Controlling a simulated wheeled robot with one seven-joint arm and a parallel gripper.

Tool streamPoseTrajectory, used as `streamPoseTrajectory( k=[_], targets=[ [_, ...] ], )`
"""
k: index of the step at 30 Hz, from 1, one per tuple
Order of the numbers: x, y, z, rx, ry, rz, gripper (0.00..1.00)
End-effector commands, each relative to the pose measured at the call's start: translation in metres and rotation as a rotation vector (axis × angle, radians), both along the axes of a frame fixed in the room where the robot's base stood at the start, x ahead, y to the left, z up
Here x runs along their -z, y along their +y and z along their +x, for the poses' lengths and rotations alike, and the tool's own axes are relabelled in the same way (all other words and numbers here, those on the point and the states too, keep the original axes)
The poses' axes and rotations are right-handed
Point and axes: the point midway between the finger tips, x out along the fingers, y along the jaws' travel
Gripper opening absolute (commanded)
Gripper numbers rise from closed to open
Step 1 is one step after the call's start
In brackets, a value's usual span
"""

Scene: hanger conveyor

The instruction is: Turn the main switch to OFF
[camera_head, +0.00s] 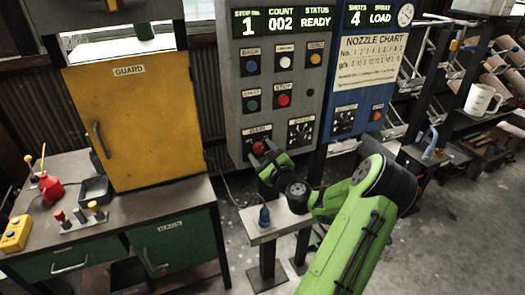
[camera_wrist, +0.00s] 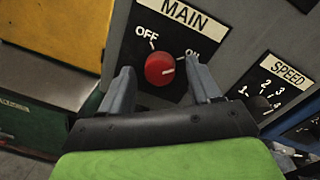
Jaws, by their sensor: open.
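The main switch is a red round knob (camera_wrist: 158,64) on a black plate under the label MAIN, with OFF at its upper left and ON at its upper right. A pale mark on the knob points right, roughly toward the ON side. The switch also shows low on the grey control panel (camera_head: 258,148) in the head view. My gripper (camera_wrist: 161,76) is open, its two fingers on either side of the knob in the wrist view. In the head view my gripper (camera_head: 264,157) is right at the switch. I cannot tell whether the fingers touch the knob.
The SPEED dial (camera_wrist: 262,102) is just right of my gripper. Above are coloured buttons, including the red STOP button (camera_head: 284,100). A blue NOZZLE CHART panel (camera_head: 368,65) is at right. A small stand (camera_head: 270,228) is below. A yellow GUARD door (camera_head: 130,120) is left.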

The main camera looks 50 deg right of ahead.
Motion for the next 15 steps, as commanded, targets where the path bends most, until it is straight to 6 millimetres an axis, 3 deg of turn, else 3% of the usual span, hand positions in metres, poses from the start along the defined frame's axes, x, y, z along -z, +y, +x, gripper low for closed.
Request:
streamPoseTrajectory(
  k=[7, 15],
  targets=[
    [0.0003, -0.0009, 0.0015, 0.000, 0.000, 0.001, 0.62],
    [0.0003, -0.0007, 0.0012, 0.000, 0.000, 0.000, 0.21]
  ],
)
